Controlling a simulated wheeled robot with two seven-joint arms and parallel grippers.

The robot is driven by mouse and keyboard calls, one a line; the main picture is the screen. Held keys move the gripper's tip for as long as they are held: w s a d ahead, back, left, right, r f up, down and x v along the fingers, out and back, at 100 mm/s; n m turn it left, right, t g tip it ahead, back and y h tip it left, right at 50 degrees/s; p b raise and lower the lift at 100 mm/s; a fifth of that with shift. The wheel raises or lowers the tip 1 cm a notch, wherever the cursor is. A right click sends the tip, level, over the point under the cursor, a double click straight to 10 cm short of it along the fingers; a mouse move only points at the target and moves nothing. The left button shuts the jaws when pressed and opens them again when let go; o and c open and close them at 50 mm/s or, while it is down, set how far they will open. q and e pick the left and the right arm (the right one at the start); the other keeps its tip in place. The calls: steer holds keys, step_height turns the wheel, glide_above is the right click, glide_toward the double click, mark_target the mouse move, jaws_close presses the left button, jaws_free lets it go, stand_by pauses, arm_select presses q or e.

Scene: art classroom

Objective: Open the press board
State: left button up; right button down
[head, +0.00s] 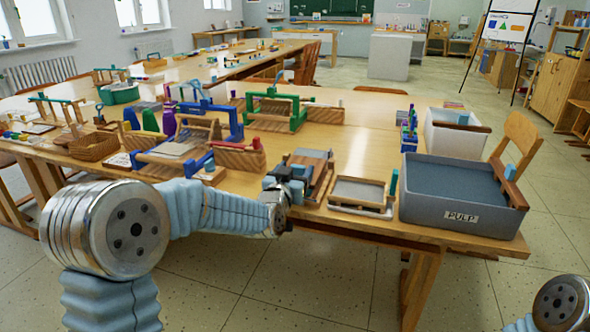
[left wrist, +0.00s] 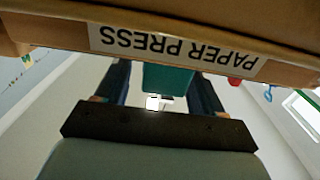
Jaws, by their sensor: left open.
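The paper press (head: 318,178) stands at the front edge of the table in the head view, a low wooden frame with a grey board (head: 310,158) on top. My left gripper (head: 290,180) is at its front left side, by a small blue block. In the left wrist view the press's wooden front (left wrist: 285,35) fills the top, with an upside-down "PAPER PRESS" label. My left gripper (left wrist: 162,75) is open there, its dark fingers on either side of a teal block (left wrist: 167,79). I cannot tell whether the fingers touch it. My right gripper is out of view.
To the right of the press are a shallow wooden-framed tray (head: 360,193) and a grey "PULP" tub (head: 425,210). A white bin (head: 455,142) stands behind the tub. A wooden rack and a blue clamp frame (head: 225,115) stand to the left. Clear tabletop lies behind the press.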

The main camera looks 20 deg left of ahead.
arm_select(q)
steer(key=shift+w, duration=0.1)
jaws_close()
stand_by(0.4)
